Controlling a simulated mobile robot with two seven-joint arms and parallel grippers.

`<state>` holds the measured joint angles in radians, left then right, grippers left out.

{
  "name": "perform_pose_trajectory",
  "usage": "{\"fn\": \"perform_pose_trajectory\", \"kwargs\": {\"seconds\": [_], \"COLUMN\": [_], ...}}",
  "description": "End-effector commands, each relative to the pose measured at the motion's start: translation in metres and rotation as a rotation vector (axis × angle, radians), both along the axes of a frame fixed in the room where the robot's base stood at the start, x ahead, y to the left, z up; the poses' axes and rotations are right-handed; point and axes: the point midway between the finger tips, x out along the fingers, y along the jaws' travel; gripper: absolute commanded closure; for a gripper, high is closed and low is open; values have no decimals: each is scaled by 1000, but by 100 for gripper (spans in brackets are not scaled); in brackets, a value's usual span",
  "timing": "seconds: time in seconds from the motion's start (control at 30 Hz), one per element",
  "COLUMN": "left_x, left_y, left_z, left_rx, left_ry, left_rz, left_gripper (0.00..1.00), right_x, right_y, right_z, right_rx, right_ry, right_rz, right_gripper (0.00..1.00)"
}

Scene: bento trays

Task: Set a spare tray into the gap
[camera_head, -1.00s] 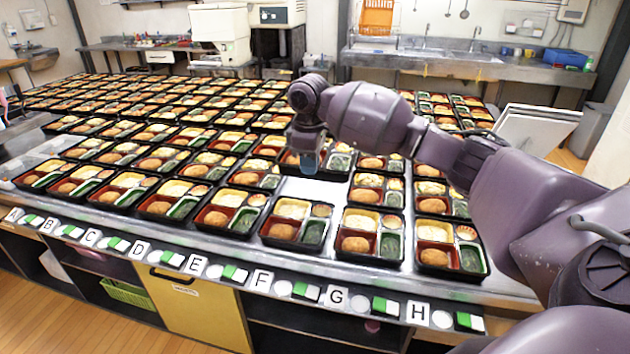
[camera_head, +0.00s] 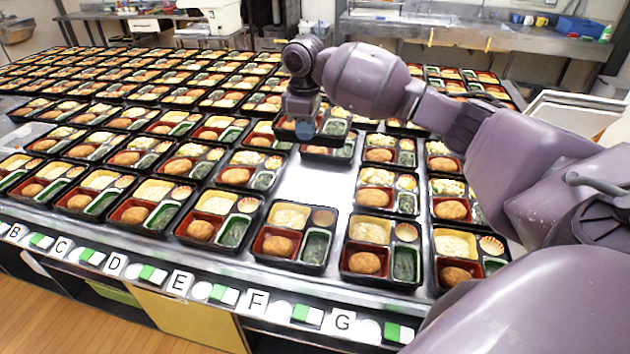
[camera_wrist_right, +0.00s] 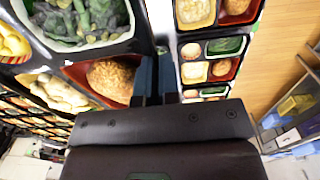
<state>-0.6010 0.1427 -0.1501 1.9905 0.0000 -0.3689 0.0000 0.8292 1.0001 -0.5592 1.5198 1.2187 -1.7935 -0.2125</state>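My right gripper (camera_head: 303,122) is shut on the wall of a black bento tray (camera_head: 337,136) and holds it raised over the rows. The right wrist view shows the blue fingers (camera_wrist_right: 155,80) on the edge of this held tray (camera_wrist_right: 142,40), beside its croquette. Greens and yellow food also show in it. Another tray (camera_head: 327,157) lies just under or behind the held one, partly hidden. The gap (camera_head: 310,187) is a bare patch of metal table in front of it. My left gripper is not in view.
Trays border the gap: one at the left (camera_head: 237,178), one at the right (camera_head: 372,197), and one in front (camera_head: 288,265). Letter cards and green-white blocks line the table's front edge. A sink counter (camera_head: 450,32) stands at the back.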

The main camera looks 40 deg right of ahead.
Motion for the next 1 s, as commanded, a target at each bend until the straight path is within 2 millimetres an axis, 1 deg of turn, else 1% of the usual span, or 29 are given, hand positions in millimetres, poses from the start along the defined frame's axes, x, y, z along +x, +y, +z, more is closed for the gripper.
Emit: {"fn": "perform_pose_trajectory", "kwargs": {"seconds": [0.07,0.17,0.5,0.6,0.7,0.8,1.0], "left_x": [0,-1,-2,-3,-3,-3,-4], "left_y": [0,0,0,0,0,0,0], "left_z": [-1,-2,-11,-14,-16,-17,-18], "left_rx": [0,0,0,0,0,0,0], "left_ry": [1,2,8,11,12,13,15], "left_rz": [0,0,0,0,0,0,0], "left_gripper": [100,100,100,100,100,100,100], "right_x": [0,0,-1,0,0,0,0], "right_y": [0,0,0,0,0,0,0], "right_z": [-4,-18,-92,-112,-128,-138,-147], "right_rx": [0,1,0,0,0,1,1], "right_ry": [0,2,3,3,1,1,-1], "right_rz": [0,0,0,-1,0,1,0], "right_gripper": [100,100,100,100,100,100,100]}}
